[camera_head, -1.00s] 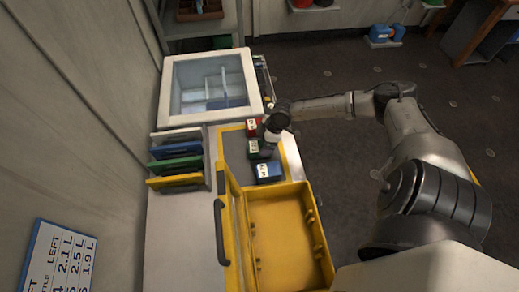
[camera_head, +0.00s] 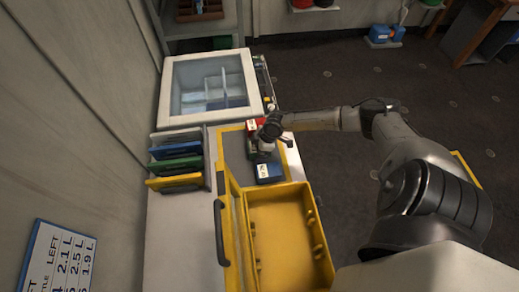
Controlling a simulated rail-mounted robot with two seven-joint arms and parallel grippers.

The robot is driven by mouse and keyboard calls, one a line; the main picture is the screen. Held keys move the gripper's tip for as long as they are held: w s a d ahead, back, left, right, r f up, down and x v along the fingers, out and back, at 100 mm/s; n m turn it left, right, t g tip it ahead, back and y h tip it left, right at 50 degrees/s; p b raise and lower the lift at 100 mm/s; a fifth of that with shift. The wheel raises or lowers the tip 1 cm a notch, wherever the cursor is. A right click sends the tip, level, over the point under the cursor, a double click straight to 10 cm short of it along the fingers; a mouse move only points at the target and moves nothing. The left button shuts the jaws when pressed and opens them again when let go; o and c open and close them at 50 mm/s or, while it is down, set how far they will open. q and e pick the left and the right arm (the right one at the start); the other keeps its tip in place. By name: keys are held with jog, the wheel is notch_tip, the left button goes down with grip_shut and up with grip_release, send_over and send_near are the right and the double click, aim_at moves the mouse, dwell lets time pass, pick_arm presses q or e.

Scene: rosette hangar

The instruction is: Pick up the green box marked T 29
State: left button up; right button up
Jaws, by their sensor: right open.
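The green box (camera_head: 251,147) stands on a yellow-edged grey mat (camera_head: 232,151), between a red box (camera_head: 252,125) and a blue box (camera_head: 268,171). My right gripper (camera_head: 265,146) comes in from the right and is open, pointing down over the green box's right part. It hides much of the green box, and the marking on it cannot be read now. I cannot tell whether the fingers touch the box. My left gripper is not in view.
An open yellow case (camera_head: 247,236) stands just in front of the mat. Colored panels (camera_head: 177,165) stand in a rack to the left, and a white-rimmed glass-topped bin (camera_head: 166,94) is behind. A wall is close on the left.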

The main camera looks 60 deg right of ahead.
jog(key=shift+f, duration=0.2)
jog(key=shift+c, duration=0.4)
jog(key=c, duration=1)
jog(key=shift+r, duration=0.1)
